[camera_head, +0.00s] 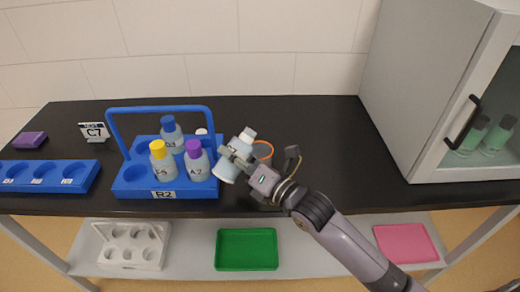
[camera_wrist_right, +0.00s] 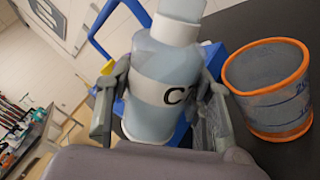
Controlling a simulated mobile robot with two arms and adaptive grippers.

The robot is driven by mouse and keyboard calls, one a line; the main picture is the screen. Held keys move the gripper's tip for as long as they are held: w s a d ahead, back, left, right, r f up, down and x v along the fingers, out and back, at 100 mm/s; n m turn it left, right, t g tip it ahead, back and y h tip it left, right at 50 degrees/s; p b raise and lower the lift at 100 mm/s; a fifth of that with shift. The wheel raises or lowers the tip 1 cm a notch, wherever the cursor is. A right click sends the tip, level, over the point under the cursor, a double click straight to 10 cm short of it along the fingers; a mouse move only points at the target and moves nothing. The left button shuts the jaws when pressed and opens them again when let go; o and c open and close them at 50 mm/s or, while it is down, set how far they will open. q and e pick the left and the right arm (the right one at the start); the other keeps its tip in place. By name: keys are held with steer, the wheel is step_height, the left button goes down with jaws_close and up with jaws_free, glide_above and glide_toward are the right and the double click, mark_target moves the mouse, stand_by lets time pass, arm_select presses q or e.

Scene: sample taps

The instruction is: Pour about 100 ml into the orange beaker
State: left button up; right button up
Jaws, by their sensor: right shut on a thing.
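My right gripper (camera_head: 237,156) is shut on a bottle (camera_head: 228,172) with a pale body and a white top. The bottle is tilted in the head view, with its top leaning right. The right wrist view shows the bottle (camera_wrist_right: 152,100) between the two fingers, its label reading "C" with the rest hidden. The orange beaker (camera_wrist_right: 268,92) is see-through with an orange rim and stands beside the bottle. In the head view its rim (camera_head: 263,143) shows just behind the gripper, which hides most of it. I see no clear liquid level in it. My left gripper is not in view.
A blue rack (camera_head: 190,192) marked R2 holds bottles with blue, yellow and purple caps left of the gripper. A sign (camera_head: 95,132) reads C7. A blue tray (camera_head: 88,178) lies far left. A glass-fronted cabinet (camera_head: 425,75) stands right. The black tabletop (camera_head: 350,160) is clear right of the beaker.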

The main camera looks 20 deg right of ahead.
steer(key=shift+s+a+f+m+b, duration=0.1)
steer(key=shift+a+f+m+b, duration=0.1)
steer(key=shift+m, duration=0.45)
steer(key=shift+s+a+f+m+b, duration=0.1)
steer(key=shift+f+m+b, duration=0.05)
steer(key=shift+m, duration=0.5)
stand_by(1.4)
steer(key=shift+f+m, duration=0.2)
steer(key=shift+m, duration=0.7)
stand_by(1.0)
steer(key=shift+w+d+r+m+p, duration=0.2)
steer(key=shift+r+m+p, duration=0.2)
steer(key=shift+m+p, duration=0.15)
steer(key=shift+w+d+r+m+p, duration=0.1)
steer(key=shift+d+r+m+p, duration=0.05)
steer(key=shift+r+m+p, duration=0.35)
stand_by(2.3)
